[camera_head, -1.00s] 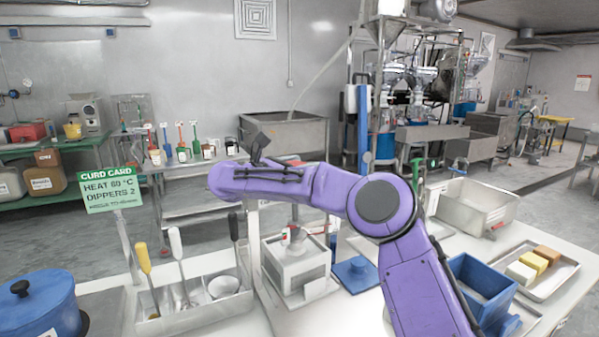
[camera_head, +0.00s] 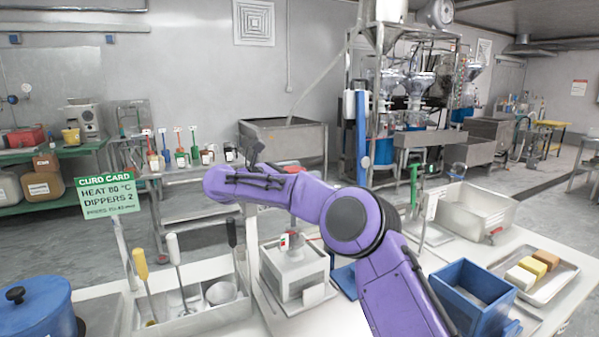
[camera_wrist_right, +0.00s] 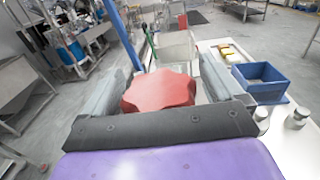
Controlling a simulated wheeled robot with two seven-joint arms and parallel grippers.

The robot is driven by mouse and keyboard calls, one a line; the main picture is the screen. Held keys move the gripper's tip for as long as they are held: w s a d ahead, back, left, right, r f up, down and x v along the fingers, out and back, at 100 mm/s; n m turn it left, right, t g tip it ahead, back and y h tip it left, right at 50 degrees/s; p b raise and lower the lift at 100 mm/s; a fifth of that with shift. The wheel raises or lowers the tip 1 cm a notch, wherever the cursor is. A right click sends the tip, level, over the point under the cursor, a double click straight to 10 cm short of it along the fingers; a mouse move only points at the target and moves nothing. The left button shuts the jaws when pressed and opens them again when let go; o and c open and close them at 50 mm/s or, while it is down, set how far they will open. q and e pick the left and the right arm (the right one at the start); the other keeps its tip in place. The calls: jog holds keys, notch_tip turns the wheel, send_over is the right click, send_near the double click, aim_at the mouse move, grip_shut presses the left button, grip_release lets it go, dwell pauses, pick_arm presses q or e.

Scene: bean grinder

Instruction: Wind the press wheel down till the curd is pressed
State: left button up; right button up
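The red lobed press wheel (camera_wrist_right: 158,90) is in the right wrist view, between the two grey fingers of my right gripper (camera_wrist_right: 168,78). The fingers are spread to either side of it, with a narrow gap showing at the right; contact on the left is unclear. In the head view my purple right arm crosses above the press box (camera_head: 296,270), a metal box with a pale block on top. The curd itself cannot be made out. My left gripper is not in view.
A green curd card (camera_head: 108,194) stands left. A dipper tray (camera_head: 195,318) and blue pot (camera_head: 38,308) are at front left. A blue bin (camera_head: 474,290), a tray of blocks (camera_head: 560,278) and a metal basin (camera_head: 478,208) stand right.

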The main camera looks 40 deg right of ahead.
jog(key=b+v, duration=0.1)
jog(key=v, duration=0.9)
jog(key=shift+a+b, duration=0.2)
jog(key=shift+b, duration=0.15)
